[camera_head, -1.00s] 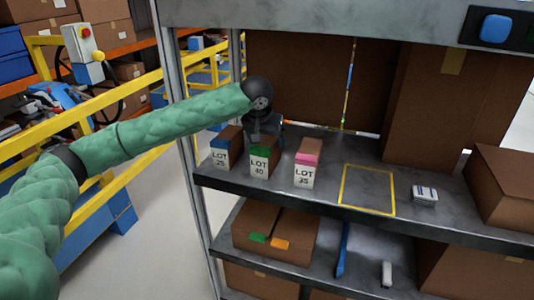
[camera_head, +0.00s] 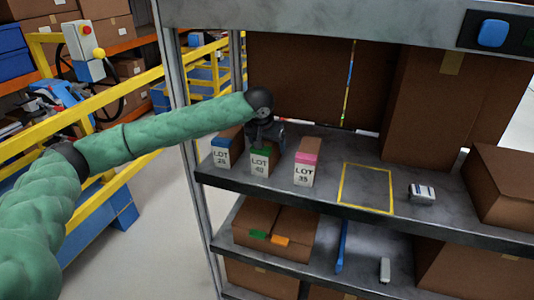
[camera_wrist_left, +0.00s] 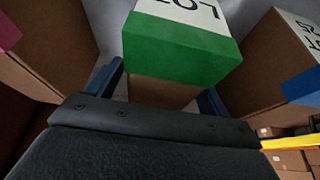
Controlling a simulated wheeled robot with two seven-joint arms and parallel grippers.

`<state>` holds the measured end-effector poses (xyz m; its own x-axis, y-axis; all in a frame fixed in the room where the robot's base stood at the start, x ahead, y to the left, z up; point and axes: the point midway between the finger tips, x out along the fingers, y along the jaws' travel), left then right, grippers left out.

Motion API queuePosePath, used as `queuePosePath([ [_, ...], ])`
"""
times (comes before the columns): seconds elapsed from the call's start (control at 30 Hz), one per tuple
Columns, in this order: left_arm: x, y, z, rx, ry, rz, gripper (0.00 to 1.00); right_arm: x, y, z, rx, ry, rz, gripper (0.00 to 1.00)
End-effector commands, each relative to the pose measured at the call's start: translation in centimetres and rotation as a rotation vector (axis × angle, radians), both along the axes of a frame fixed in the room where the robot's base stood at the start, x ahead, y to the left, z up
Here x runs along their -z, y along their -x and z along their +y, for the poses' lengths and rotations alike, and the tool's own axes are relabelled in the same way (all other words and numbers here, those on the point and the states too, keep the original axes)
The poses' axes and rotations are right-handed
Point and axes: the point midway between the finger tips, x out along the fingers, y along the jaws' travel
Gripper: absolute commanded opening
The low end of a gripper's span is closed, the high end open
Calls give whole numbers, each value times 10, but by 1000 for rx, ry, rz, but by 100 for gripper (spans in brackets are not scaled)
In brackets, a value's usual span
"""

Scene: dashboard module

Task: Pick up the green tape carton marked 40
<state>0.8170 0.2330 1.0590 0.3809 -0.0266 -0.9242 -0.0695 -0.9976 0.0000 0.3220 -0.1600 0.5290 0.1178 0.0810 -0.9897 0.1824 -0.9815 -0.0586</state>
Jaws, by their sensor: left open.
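The green tape carton marked 40 (camera_head: 260,160) stands upright on the upper shelf, between the blue tape carton marked 25 (camera_head: 222,153) and the pink tape carton marked 35 (camera_head: 305,168). My left gripper (camera_head: 264,138) is above and behind it, hiding its rear top. In the left wrist view, the green tape carton (camera_wrist_left: 182,48) lies between the two blue fingers of my left gripper (camera_wrist_left: 163,90). The fingers are open, one on each side; I cannot tell whether they touch it. My right gripper is not in view.
A yellow outlined square (camera_head: 367,188) on the shelf is empty. A small white device (camera_head: 422,193) lies right of it. Large brown cartons (camera_head: 436,95) stand behind and at the right. A metal shelf edge (camera_head: 340,207) runs along the front, and a metal post (camera_head: 183,120) stands left.

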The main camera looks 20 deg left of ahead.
Motion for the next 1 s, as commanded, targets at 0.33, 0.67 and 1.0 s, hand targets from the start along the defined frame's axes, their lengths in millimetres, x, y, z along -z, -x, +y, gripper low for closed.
queuePosePath([
  [0.33, 1, 0, 0, 0, 0, -1, 80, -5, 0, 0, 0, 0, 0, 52],
  [0.67, 4, 0, 0, 0, 0, 0, 80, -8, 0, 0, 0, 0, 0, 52],
  [1.0, 4, 0, 0, 0, 0, 0, 64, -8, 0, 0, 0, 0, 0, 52],
])
